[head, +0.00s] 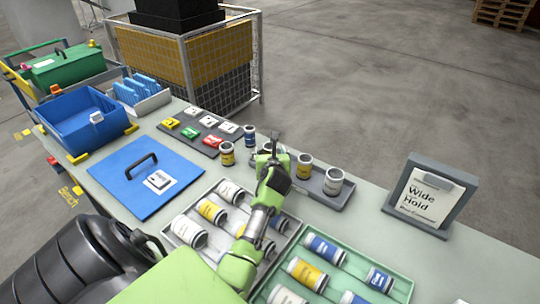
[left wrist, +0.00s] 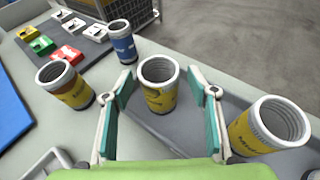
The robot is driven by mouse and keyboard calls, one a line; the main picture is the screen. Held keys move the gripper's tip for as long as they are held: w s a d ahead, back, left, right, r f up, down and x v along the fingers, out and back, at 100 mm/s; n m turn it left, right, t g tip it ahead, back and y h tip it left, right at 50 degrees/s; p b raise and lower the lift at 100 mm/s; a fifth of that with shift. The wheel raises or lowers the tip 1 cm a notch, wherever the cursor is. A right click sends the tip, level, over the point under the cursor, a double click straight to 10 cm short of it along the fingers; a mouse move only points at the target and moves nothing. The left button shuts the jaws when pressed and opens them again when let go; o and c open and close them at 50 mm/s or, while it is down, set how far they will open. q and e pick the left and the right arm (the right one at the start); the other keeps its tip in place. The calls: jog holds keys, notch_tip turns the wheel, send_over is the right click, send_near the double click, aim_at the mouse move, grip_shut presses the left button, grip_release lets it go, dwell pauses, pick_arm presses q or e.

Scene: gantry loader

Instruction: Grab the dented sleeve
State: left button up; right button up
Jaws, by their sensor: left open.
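My left gripper (head: 272,156) is over the small grey tray (head: 350,193) near the far table edge. In the left wrist view its fingers (left wrist: 162,84) are open, one on each side of an upright yellow-and-white sleeve (left wrist: 158,101), with a gap on both sides. In the head view the gripper largely hides this sleeve. Other sleeves stand around it: a yellow one on the left (left wrist: 72,92), a blue one behind (left wrist: 123,46), and a yellow one on the right (left wrist: 246,138). I cannot clearly tell a dent on any of them. My right gripper is not in view.
Two trays of lying sleeves, one grey (head: 176,237) and one green (head: 397,290), are at the front. A sign (head: 425,200) stands at right. A blue lid (head: 118,178), blue bin (head: 83,121) and card board (head: 180,138) are at left.

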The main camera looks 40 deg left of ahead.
pick_arm(q)
jog(key=shift+w+a+f, duration=0.25)
jog(key=shift+w+a, duration=0.05)
grip_shut()
jog(key=shift+r, duration=0.15)
jog(key=shift+r, duration=0.1)
